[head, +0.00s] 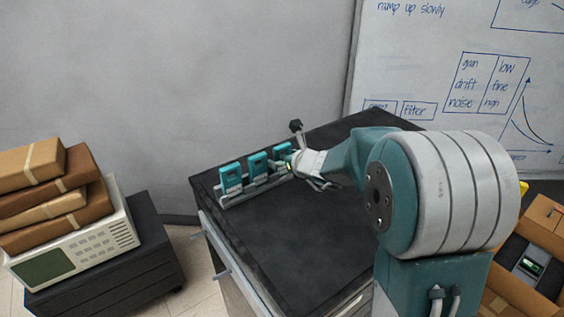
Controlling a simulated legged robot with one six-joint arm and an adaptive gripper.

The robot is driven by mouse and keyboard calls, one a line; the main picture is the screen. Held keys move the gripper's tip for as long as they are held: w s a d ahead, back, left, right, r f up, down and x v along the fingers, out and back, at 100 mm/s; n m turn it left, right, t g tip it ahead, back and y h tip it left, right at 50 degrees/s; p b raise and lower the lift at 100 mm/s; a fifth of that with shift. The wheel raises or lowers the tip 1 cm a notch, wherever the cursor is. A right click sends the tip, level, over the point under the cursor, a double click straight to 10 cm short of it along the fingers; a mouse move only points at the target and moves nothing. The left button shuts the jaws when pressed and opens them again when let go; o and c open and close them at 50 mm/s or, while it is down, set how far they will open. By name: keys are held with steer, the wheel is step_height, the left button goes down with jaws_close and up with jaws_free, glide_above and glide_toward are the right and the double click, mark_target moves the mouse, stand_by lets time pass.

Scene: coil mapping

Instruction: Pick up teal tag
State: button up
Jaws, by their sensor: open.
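Several teal tags stand upright in a row in a light grey rack (256,185) at the back left of the black-topped bench. The left teal tag (231,177) and the middle teal tag (258,165) show clearly. A third teal tag (282,151) is partly hidden by my gripper (288,166). My gripper is open at the right end of the row, close to that third tag. I cannot tell whether the fingers touch it. My arm covers the right part of the bench.
The bench top (290,235) is clear in front of the rack. A small dark-topped post (296,127) stands behind it. At left, brown boxes (50,190) sit on a white instrument (75,250) on a dark cabinet (110,275). An open cardboard box (520,295) is at right.

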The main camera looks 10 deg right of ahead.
steer(key=shift+c, duration=0.3)
steer(key=c, duration=0.8)
